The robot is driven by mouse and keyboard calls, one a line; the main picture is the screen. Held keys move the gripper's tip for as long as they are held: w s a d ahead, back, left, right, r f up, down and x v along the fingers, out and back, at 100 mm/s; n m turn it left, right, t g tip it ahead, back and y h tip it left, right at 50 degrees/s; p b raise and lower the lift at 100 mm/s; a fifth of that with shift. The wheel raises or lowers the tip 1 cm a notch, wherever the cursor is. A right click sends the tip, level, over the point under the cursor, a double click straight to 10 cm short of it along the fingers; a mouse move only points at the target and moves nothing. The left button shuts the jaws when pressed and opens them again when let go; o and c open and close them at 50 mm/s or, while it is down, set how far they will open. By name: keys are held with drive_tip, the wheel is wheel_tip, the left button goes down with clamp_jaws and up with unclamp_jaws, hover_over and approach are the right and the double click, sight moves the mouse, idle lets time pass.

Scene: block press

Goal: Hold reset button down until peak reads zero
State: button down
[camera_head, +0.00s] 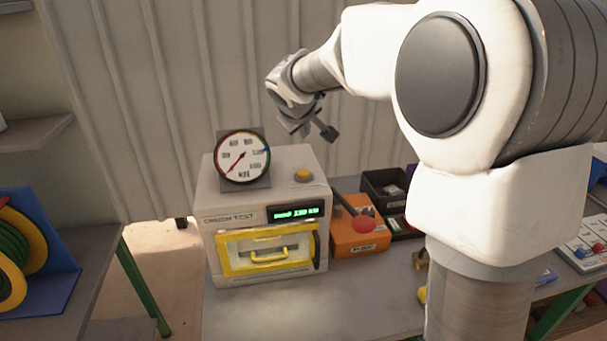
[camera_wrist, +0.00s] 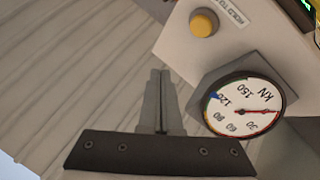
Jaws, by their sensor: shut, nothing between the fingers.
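The crush-test machine (camera_head: 210,190) is a pale box on the bench. A round yellow button (camera_head: 303,174) sits on its top right and also shows in the wrist view (camera_wrist: 203,23), beside a partly cut-off "HOLD TO" label. The green peak display (camera_head: 296,213) on the front is lit; its digits are too small to read surely, but it does not look like zero. My gripper (camera_head: 327,132) is in the air above the machine, apart from the button. In the wrist view its fingers (camera_wrist: 160,73) are together and empty, with the button up and right of them.
A kN dial gauge (camera_head: 242,157) stands on the machine's top left, close to the fingers in the wrist view (camera_wrist: 243,107). A yellow-framed door (camera_head: 235,262) is closed. An orange box (camera_head: 352,240) with a red knob and a lever stands right. A ribbed wall is behind.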

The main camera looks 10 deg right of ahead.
sight(304, 175)
wheel_tip(304, 175, down, 8)
drive_tip(key=b, duration=0.6)
idle(1.8)
drive_tip(key=shift+f+b, duration=0.4)
drive_tip(key=shift+b, duration=0.3)
drive_tip(key=shift+f+b, duration=0.5)
drive_tip(key=shift+b, duration=0.05)
idle(1.3)
drive_tip(key=shift+r, duration=0.1)
idle(0.9)
drive_tip(key=shift+r+p, duration=0.65)
drive_tip(key=shift+r, duration=0.2)
drive_tip(key=shift+r+p, duration=1.9)
drive_tip(key=shift+r, duration=0.65)
